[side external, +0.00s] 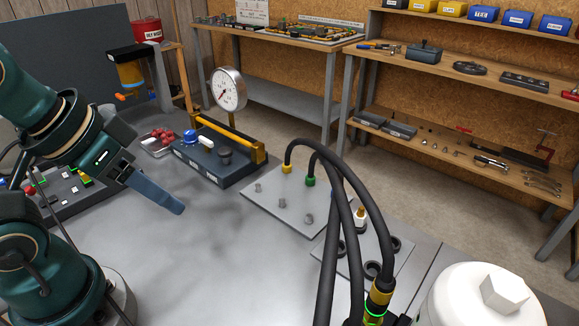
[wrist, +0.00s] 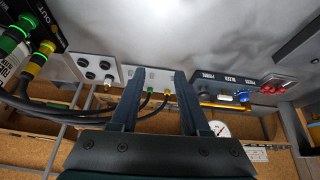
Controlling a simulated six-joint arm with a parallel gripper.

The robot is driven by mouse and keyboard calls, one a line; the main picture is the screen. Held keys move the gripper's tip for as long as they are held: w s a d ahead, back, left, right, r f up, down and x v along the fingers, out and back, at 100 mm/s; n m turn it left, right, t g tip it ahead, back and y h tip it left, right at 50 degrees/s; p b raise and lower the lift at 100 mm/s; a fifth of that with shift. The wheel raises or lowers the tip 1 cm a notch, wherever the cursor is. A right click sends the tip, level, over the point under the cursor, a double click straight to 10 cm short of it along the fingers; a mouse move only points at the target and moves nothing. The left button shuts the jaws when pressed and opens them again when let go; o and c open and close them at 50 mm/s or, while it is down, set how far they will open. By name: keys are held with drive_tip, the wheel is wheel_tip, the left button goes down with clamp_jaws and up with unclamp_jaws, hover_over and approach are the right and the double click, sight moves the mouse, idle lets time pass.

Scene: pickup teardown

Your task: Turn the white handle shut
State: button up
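The white handle (side external: 205,142) sits on top of a dark box (side external: 215,168) with a gauge, between a blue knob (side external: 190,136) and a black knob (side external: 224,156). In the wrist view the white handle (wrist: 226,98) is small and lies right of the fingers, beside the blue knob (wrist: 242,97). My gripper (side external: 176,206) hangs over the bare table, in front of the box and apart from it. In the wrist view my gripper (wrist: 159,76) has its two fingers spread with nothing between them. The handle's exact angle is too small to tell.
A round gauge (side external: 228,89) and a yellow rail (side external: 226,134) stand behind the knobs. A grey plate (side external: 260,203) with black hoses (side external: 340,215) stands right. The table between is clear.

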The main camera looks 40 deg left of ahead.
drive_tip(key=w+a+r+n+y, duration=0.2)
drive_tip(key=w+a+r+n, duration=0.2)
drive_tip(key=w+r+n, duration=0.3)
drive_tip(key=n+g+y, duration=0.3)
drive_tip(key=n+g, duration=0.1)
drive_tip(key=n, duration=0.6)
hover_over(206, 139)
drive_tip(key=d, duration=0.6)
wheel_tip(206, 139, down, 5)
drive_tip(key=shift+g+h, duration=0.3)
drive_tip(key=shift+g, duration=0.5)
drive_tip(key=x, duration=1.3)
drive_tip(key=shift+a+r, duration=0.1)
clamp_jaws()
